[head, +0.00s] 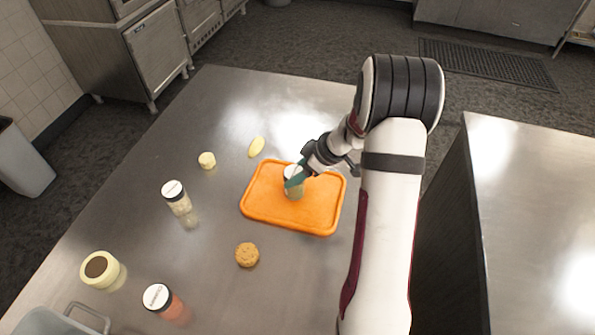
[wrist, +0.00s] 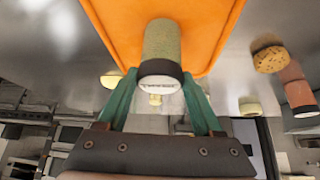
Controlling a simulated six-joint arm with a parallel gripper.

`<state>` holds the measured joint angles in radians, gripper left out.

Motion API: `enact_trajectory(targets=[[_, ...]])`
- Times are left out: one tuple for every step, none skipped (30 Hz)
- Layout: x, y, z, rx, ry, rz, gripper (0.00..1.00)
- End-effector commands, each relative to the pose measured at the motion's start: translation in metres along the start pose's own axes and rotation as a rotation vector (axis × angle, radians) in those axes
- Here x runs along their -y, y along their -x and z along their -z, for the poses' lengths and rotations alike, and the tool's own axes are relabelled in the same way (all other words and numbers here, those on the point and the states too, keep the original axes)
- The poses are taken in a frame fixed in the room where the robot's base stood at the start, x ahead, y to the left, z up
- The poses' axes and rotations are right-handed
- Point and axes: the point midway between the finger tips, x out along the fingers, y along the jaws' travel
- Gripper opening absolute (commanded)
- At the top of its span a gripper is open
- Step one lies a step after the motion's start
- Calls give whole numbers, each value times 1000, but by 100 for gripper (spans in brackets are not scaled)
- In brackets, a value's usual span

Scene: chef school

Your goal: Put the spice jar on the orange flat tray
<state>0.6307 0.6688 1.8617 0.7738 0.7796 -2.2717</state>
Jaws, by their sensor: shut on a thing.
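The orange flat tray (head: 262,205) lies on the steel table in the head view, and it fills the top of the wrist view (wrist: 112,25). A spice jar (head: 294,190) with greenish contents is over the middle of the tray in the head view. In the wrist view the jar (wrist: 162,45) shows its dark-rimmed white lid between the green fingers. My gripper (head: 296,178) is shut on this jar near its lid. The jar looks upright. I cannot tell for sure whether its base touches the tray.
Two other jars, one pale (head: 178,200) and one reddish (head: 172,308), stand to the left. A cookie (head: 247,255), a cream-coloured round container (head: 99,270), a small pale cylinder (head: 207,160) and a yellow oval piece (head: 256,146) surround the tray. A metal pan (head: 50,322) is at the front left.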

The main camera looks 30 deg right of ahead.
Motion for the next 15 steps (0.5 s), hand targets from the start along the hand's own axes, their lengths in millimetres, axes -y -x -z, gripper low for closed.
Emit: enact_trajectory(targets=[[0,0,0,0,0,0,7],[0,0,0,0,0,0,7],[0,0,0,0,0,0,7],[0,-1,-1,0,0,0,7],[0,-2,-1,0,0,1,7],[0,-2,-1,0,0,0,75],[0,-2,-1,0,0,0,80],[0,-2,-1,0,0,0,86],[0,-2,-1,0,0,1,93],[0,-2,-1,0,0,0,98],[0,-2,-1,0,0,1,98],[0,-2,-1,0,0,0,98],[0,-2,-1,0,0,1,98],[0,-2,-1,0,0,1,98],[0,-1,-1,0,0,1,98]])
